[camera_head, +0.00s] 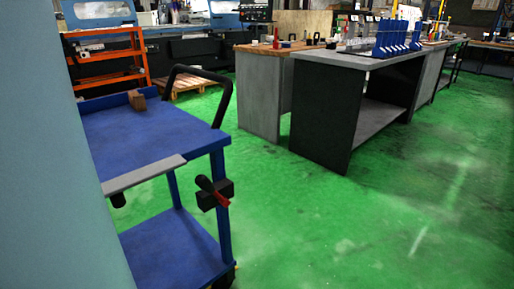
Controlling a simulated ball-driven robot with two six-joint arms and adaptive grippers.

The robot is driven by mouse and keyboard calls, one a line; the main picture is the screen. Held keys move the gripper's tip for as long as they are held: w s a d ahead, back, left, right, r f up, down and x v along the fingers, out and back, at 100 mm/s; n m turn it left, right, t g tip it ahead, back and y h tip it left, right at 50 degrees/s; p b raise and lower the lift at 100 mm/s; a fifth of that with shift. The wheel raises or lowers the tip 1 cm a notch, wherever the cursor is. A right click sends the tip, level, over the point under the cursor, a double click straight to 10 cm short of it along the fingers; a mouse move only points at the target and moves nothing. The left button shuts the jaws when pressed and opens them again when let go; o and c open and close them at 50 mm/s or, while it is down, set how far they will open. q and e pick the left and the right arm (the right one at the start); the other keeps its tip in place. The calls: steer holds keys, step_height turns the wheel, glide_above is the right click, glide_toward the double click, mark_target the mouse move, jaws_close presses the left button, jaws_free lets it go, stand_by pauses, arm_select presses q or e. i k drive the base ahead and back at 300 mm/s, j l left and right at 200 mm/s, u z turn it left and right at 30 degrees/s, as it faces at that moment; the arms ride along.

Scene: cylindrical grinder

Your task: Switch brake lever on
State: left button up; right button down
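A blue cart (165,127) stands at the left in the head view. A small lever (206,186) with a black grip and a red part (221,199) sits on a black block (226,188) on the cart's near right leg. The lever slants from upper left to lower right. I take it for the brake lever; I cannot tell whether it is on or off. Neither of my grippers is in view.
A black push handle (205,70) rises from the cart, and a small brown block (137,100) lies on its top. A large pale blue surface (60,150) hides the left side. Workbenches (330,115) stand behind; the green floor (370,225) at right is clear.

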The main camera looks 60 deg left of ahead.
mark_target(201, 181)
steer(key=u, duration=2.15)
